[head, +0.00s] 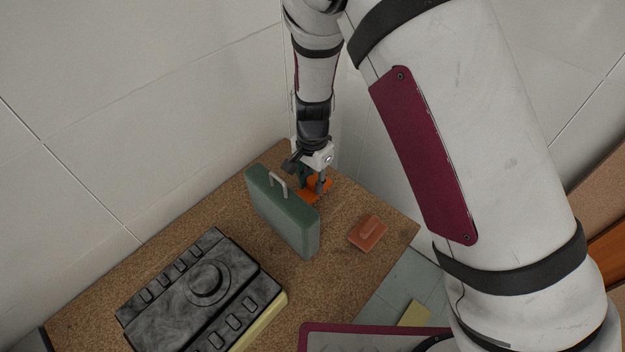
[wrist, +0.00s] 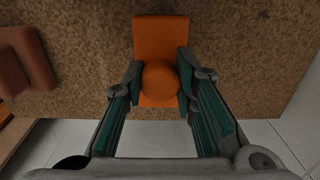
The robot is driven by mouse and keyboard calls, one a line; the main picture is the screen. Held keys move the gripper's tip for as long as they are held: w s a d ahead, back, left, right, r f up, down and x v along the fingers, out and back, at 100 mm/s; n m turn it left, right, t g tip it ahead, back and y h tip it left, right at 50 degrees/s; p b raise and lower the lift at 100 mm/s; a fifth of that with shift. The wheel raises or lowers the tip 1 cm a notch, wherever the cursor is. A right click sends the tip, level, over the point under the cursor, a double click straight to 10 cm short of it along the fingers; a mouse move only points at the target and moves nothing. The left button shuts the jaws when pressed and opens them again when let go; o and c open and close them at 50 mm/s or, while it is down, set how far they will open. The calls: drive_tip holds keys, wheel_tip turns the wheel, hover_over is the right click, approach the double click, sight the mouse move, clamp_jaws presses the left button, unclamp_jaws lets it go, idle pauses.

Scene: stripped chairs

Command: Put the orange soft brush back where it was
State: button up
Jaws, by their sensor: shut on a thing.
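The orange soft brush (wrist: 161,38) is a flat orange block with a round knob on top. My gripper (wrist: 160,84) is shut on the knob, one finger on each side, in the wrist view. In the head view the brush (head: 318,186) shows in part at the far corner of the brown speckled table (head: 350,198), behind the green case. My gripper (head: 315,182) points down onto it there. The brush is at or just above the table top; I cannot tell whether it touches. Its near edge is hidden by the case.
A green case (head: 283,213) with a grey handle stands upright close to my gripper. A reddish-brown block with a raised grip (head: 367,233) lies to the right, near the table edge. A dark device with a dial (head: 200,290) fills the table's front left. White walls stand close behind.

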sight(313, 180)
drive_tip(key=shift+f, duration=0.15)
drive_tip(key=o, duration=1)
wheel_tip(313, 180, up, 12)
drive_tip(key=shift+r+p, duration=0.2)
drive_tip(key=shift+p, duration=0.8)
